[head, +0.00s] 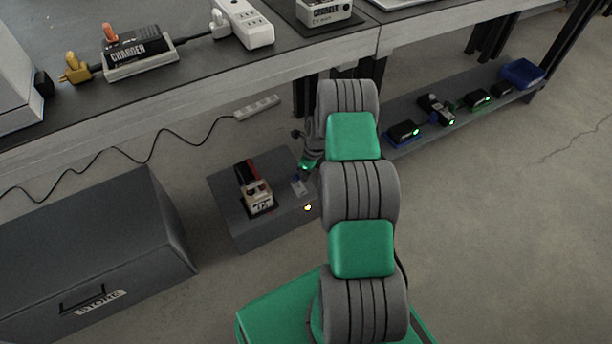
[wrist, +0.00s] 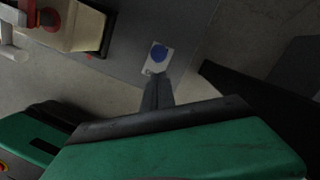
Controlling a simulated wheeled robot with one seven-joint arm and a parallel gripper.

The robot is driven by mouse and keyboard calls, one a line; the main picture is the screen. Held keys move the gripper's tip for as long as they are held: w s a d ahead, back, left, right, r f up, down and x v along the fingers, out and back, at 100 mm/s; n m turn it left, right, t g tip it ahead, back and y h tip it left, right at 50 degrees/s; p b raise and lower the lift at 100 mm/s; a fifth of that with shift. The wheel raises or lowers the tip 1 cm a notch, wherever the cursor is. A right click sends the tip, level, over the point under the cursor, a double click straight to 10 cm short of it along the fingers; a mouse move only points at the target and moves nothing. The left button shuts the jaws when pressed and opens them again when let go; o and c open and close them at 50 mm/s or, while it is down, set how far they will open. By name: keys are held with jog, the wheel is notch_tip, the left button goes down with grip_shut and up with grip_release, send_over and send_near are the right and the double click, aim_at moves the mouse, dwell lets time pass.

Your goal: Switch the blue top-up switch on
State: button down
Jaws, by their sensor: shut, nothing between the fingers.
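The blue top-up switch (wrist: 158,53) is a round blue part on a small white plate (wrist: 150,69), set on the grey box. My gripper (wrist: 158,78) is shut and empty, with its fingertips at the plate's lower edge in the wrist view, just short of the blue part. I cannot tell whether the fingertips touch the plate. In the head view the white plate (head: 299,187) lies at the right of the grey box's top, with my gripper (head: 303,176) just above it. The switch's on or off state cannot be made out.
On the grey box (head: 228,205) stands a beige and black device (head: 255,190) with a red part, left of the switch. A small orange light (head: 308,208) glows near the front. A workbench (head: 200,90) overhangs behind; a grey chest (head: 90,250) stands left.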

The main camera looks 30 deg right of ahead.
jog(key=shift+r, duration=0.3)
jog(key=shift+s+d+r, duration=0.15)
jog(key=shift+s, duration=0.05)
jog(key=d+r+p, duration=0.3)
jog(key=r+p, duration=0.1)
jog(key=r, duration=0.6)
jog(key=shift+d+r+p, duration=0.25)
jog(key=shift+r+p, duration=0.05)
jog(key=shift+p, duration=0.1)
jog(key=shift+s, duration=0.1)
